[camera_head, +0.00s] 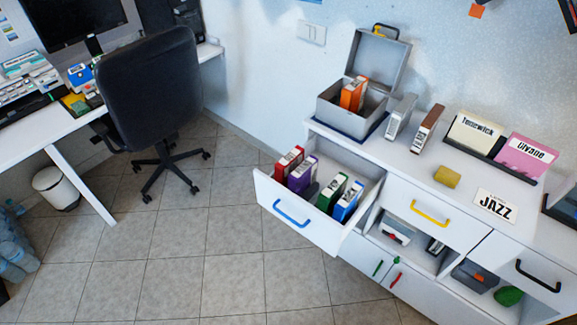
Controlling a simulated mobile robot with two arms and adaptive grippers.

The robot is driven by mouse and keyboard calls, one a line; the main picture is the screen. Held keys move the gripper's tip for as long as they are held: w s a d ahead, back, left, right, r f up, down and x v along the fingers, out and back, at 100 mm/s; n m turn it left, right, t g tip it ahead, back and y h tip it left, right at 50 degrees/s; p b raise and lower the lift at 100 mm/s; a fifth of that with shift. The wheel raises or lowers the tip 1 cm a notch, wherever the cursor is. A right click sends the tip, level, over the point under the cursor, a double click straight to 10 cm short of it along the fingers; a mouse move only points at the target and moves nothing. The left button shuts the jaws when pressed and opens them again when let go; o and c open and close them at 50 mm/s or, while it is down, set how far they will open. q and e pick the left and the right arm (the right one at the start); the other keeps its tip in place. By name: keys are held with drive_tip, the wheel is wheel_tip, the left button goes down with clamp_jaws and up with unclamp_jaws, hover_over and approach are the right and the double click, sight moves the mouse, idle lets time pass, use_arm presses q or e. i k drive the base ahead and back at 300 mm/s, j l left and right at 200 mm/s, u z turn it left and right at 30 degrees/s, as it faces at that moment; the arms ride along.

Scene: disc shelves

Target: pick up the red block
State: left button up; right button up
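The red block (289,163) looks like a narrow upright case with a pale label. It stands at the left end of the open drawer (318,237) with the blue handle, in the middle of the head view. A purple case (302,174) stands close beside it on the right. Farther right in the same drawer stand a green case (332,192) and a blue case (348,202). Neither of my grippers shows in the head view.
The drawer sticks out from a white cabinet. On top are an open grey box (340,108) holding an orange case (353,94), a grey case (401,117), a brown case (427,129) and a yellow sponge-like block (447,177). An office chair (150,85) stands left; the tiled floor between is clear.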

sight(284, 166)
drive_tip(key=i+j, duration=0.15)
drive_tip(key=j, duration=0.15)
drive_tip(key=i+j+z, duration=0.15)
drive_tip(key=j+z, duration=0.15)
drive_tip(key=i+j+z, duration=0.1)
drive_tip(key=j+z, duration=0.5)
drive_tip(key=j, duration=0.15)
drive_tip(key=i, duration=0.05)
